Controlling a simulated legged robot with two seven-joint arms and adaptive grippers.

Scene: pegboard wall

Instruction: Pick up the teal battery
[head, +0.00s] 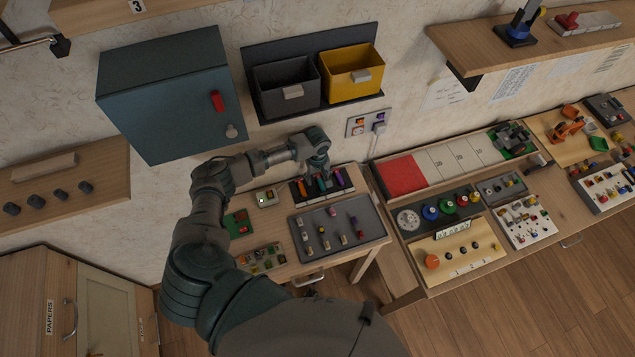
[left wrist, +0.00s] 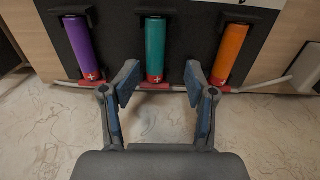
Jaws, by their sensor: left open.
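The teal battery (left wrist: 155,48) shows in the middle of the left wrist view, in a black holder (left wrist: 120,40) with a red end marked with a plus. A purple battery (left wrist: 80,48) is to its left and an orange battery (left wrist: 230,52) to its right. My left gripper (left wrist: 160,82) is open, with its fingertips apart, near the red end of the teal battery, and nothing is between the pads. In the head view my left gripper (head: 318,163) is just above the battery holder and partly hides it. My right gripper is not in view.
A grey tray (head: 369,208) with several small parts lies on the small table beside the holder. A teal cabinet (head: 165,95), grey bin (head: 287,88) and yellow bin (head: 352,73) are on the wall. A longer bench (head: 445,283) with several boards stands to the right.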

